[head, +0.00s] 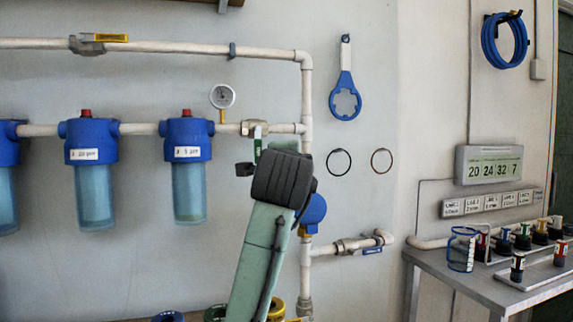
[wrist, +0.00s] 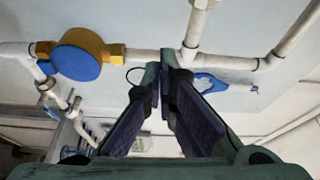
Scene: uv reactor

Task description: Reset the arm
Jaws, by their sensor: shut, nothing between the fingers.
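My arm (head: 258,262) rises from the bottom middle of the head view, its green link tilted right and ending in a black joint in front of the pipes. My gripper (wrist: 160,75) shows in the wrist view, its two dark fingers drawn together with nothing held. The fingers point toward the wall pipes. In the head view I cannot make out the fingertips; the black joint hides what lies behind it.
Blue filter housings (head: 187,140), a gauge (head: 222,96) and white pipes (head: 180,47) line the wall. A round blue device (wrist: 80,55) with brass ends sits left of my fingers. A blue wrench (head: 345,96) hangs right. A grey bench (head: 455,270) holds several small bottles.

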